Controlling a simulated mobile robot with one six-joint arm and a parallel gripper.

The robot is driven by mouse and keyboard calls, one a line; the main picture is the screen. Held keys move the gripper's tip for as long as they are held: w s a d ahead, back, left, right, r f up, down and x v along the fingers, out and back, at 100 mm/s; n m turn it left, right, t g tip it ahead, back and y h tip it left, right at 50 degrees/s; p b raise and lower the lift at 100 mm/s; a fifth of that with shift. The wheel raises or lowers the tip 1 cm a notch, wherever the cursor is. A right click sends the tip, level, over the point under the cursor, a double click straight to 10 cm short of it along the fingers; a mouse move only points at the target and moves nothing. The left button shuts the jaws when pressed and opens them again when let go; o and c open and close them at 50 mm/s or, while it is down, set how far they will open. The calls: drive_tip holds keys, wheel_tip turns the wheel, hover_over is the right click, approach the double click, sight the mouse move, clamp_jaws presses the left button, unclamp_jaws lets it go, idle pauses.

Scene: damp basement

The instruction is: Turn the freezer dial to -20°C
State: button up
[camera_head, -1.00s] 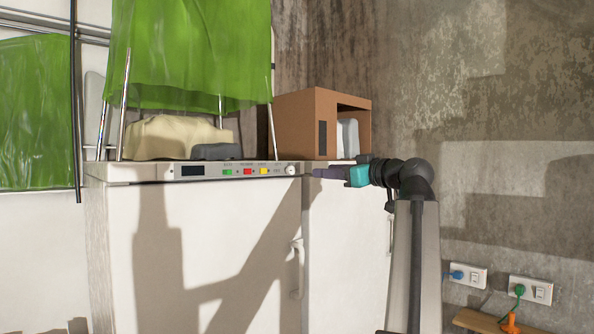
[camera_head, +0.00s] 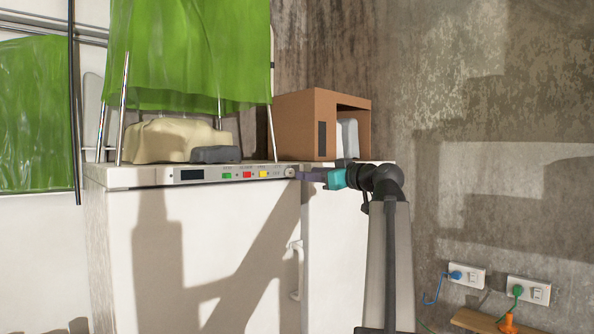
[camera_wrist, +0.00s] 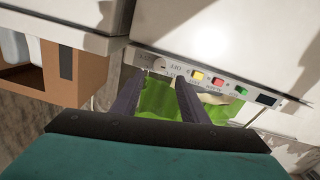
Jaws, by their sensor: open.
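The white freezer (camera_head: 215,265) has a control strip along its top front edge. The round light dial (camera_head: 290,172) is at the strip's right end, and it also shows in the wrist view (camera_wrist: 160,64). The dial's setting is too small to read. My gripper (camera_head: 303,174) is level with the dial, just to its right in the head view. In the wrist view my gripper (camera_wrist: 159,76) is open, its two dark fingers pointing at the strip with the dial between and just beyond the tips. I cannot tell whether they touch it.
Yellow (camera_head: 264,174), red (camera_head: 247,175) and green (camera_head: 226,175) switches and a dark display (camera_head: 192,174) lie left of the dial. A brown box (camera_head: 305,125) stands on top, beside a chair with green plastic (camera_head: 190,55). Wall sockets (camera_head: 528,290) are at lower right.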

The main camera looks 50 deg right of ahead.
sight(292, 172)
drive_tip(key=w, duration=0.2)
drive_tip(key=w+p, duration=0.1)
drive_tip(key=w, duration=0.1)
drive_tip(key=w+p, duration=0.1)
drive_tip(key=w, duration=0.1)
drive_tip(key=shift+d+r, duration=0.15)
drive_tip(key=shift+d, duration=0.15)
drive_tip(key=shift+w, duration=0.6)
clamp_jaws()
